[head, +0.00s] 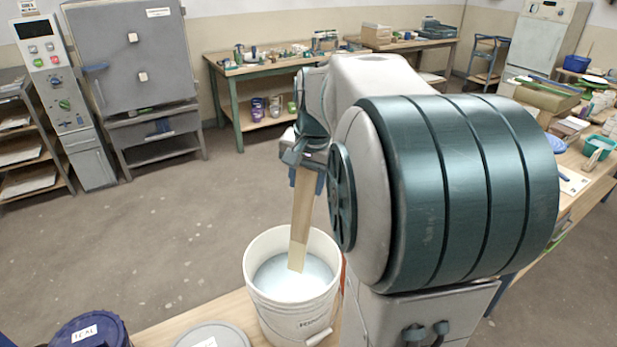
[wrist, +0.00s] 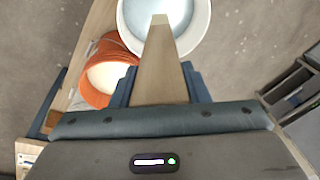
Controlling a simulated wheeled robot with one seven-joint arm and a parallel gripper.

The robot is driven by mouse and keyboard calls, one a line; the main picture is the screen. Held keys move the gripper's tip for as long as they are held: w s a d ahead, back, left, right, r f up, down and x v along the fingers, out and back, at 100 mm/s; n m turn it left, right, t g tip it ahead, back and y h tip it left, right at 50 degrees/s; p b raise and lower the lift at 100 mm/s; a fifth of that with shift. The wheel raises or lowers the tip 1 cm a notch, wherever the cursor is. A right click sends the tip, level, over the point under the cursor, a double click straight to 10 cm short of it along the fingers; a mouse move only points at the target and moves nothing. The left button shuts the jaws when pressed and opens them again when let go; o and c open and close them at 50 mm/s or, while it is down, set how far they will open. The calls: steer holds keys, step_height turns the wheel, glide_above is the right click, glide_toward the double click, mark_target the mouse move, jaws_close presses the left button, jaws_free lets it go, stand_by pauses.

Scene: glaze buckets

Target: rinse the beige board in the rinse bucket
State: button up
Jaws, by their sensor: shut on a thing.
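The beige board (head: 302,215) hangs tilted from my gripper (head: 306,172), with a paler lower end. Its tip lies over the pale blue liquid (head: 280,276) in a white bucket (head: 258,300); I cannot tell whether it touches the liquid. The bucket has a small label near its base, too small to read surely. In the wrist view the board (wrist: 160,75) sits between the dark fingers of my gripper (wrist: 160,88), shut on it, and points over the white bucket (wrist: 203,38).
An orange bucket (wrist: 98,98) with whitish liquid stands beside the white one in the wrist view. A dark blue lid (head: 88,330) and a grey lid (head: 213,336) are at the front left. My arm hides much of the right side.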

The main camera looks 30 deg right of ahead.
steer(key=shift+w+f+b, duration=0.6)
steer(key=shift+f+b, duration=1.35)
steer(key=shift+f, duration=1.05)
steer(key=shift+w+f+b, duration=0.65)
steer(key=shift+f+b, duration=1.25)
steer(key=shift+f, duration=1.1)
steer(key=shift+w+f+b, duration=0.6)
steer(key=shift+f+b, duration=1.35)
steer(key=shift+f, duration=1.05)
